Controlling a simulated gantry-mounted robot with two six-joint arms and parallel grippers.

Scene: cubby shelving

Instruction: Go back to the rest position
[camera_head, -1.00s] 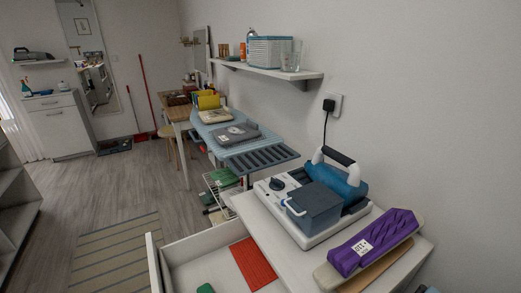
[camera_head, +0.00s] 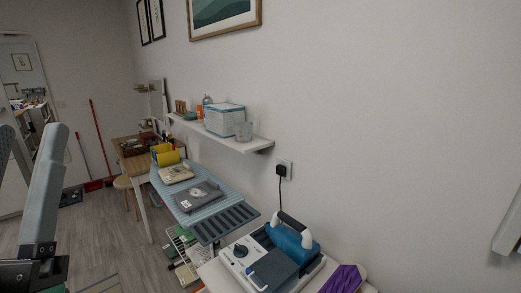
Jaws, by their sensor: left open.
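My left gripper (camera_head: 31,136) is at the left edge of the head view, with its grey fingers pointing up. It is open and I see nothing held between the fingers. It is raised in front of the floor and the far wall, apart from the furniture. The lower part of the arm is cut off by the frame.
A steam iron on its station (camera_head: 275,256) and a purple item (camera_head: 343,279) are at the bottom. Beyond stand an ironing board (camera_head: 232,203), a wall shelf (camera_head: 235,139) and a wooden table (camera_head: 131,163). Floor (camera_head: 98,235) shows left of the board.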

